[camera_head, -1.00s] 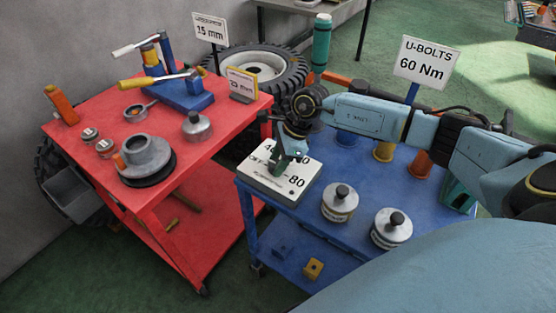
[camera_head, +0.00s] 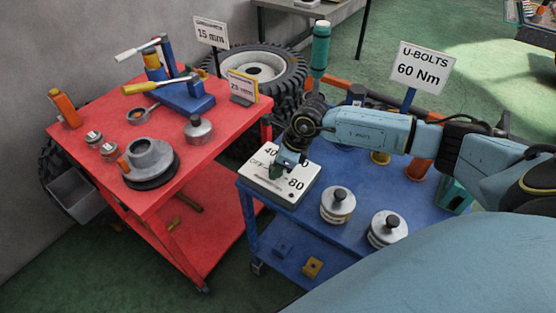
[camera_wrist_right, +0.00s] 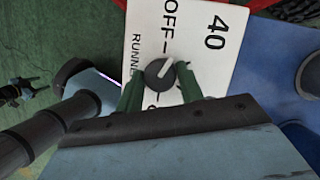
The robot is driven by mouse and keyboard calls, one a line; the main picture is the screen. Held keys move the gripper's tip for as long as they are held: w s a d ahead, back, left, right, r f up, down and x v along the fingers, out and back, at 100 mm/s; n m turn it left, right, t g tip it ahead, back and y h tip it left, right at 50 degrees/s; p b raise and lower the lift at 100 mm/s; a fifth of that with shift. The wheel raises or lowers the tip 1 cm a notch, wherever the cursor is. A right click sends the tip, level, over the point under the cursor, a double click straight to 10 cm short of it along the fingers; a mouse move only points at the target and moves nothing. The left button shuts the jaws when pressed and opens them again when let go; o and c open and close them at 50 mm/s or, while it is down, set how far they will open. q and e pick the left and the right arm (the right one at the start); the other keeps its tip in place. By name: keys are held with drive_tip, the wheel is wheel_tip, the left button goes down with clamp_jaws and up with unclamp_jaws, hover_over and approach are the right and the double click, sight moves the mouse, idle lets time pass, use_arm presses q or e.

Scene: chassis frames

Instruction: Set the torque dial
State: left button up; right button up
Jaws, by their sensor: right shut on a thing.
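The white dial panel (camera_head: 258,178) lies on the blue cart's near left corner, with 40 and 80 showing in the head view. My right gripper (camera_head: 279,170) is pointed down over it and hides the dial there. In the right wrist view, the black dial knob (camera_wrist_right: 158,72) has a white pointer mark slanting toward the upper right. The panel (camera_wrist_right: 200,55) shows OFF and 40, with other lettering partly covered. My right gripper's green fingers (camera_wrist_right: 160,82) stand on both sides of the knob, shut on it. My left gripper is out of view.
A sign (camera_head: 422,66) reads U-BOLTS 60 Nm. Two metal weights (camera_head: 338,206) (camera_head: 388,229) stand on the blue cart (camera_head: 300,222) near the panel. The red cart (camera_head: 205,160) at left carries tools and a grey hub (camera_head: 148,158). A tire (camera_head: 285,72) stands behind.

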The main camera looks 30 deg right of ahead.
drive_tip(key=m+t+h+p, duration=0.1)
drive_tip(key=m, duration=0.2)
drive_tip(key=shift+a+r+m+p, duration=0.1)
drive_tip(key=shift+r+m+p, duration=0.05)
drive_tip(key=shift+m+p, duration=0.15)
drive_tip(key=shift+m+h+p, duration=0.45)
drive_tip(key=shift+m+h, duration=0.15)
drive_tip(key=shift+m, duration=1.1)
drive_tip(key=o, duration=1)
drive_tip(key=shift+s, duration=0.1)
drive_tip(key=a+v, duration=0.1)
drive_tip(key=v, duration=1.2)
drive_tip(key=shift+s+d+p, duration=0.15)
drive_tip(key=shift+d+p, duration=0.15)
drive_tip(key=shift+d, duration=0.05)
